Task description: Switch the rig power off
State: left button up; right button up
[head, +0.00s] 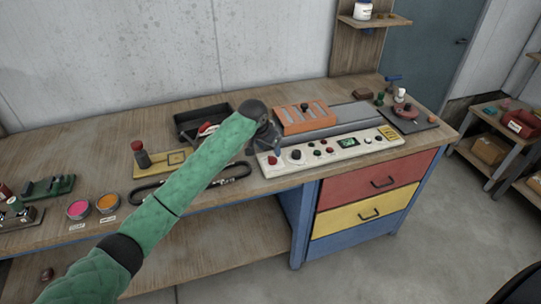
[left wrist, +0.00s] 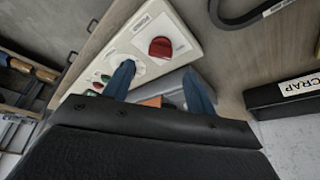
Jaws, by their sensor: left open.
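The cream control panel (head: 330,152) lies along the front edge of the bench. At its left end is a red rotary knob (head: 272,160), with a black knob on a white dial (head: 296,154) to its right. The left wrist view shows the red knob (left wrist: 160,47) close up, beside a label too small to read. My left gripper (head: 268,138) is over the panel's left end. Its two blue fingers (left wrist: 160,68) are apart and empty, with the red knob beyond the gap between their tips. One finger partly hides the white dial. My right gripper is out of view.
An orange slotted block (head: 305,118) stands behind the panel. A black tray (head: 203,122) and a dark looped hose (head: 235,172) lie to the left. A black box labelled SCRAP (left wrist: 300,88) is near in the left wrist view. Drawers (head: 375,185) are under the panel.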

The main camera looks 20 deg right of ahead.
pick_arm(q)
jog(key=shift+v, duration=1.1)
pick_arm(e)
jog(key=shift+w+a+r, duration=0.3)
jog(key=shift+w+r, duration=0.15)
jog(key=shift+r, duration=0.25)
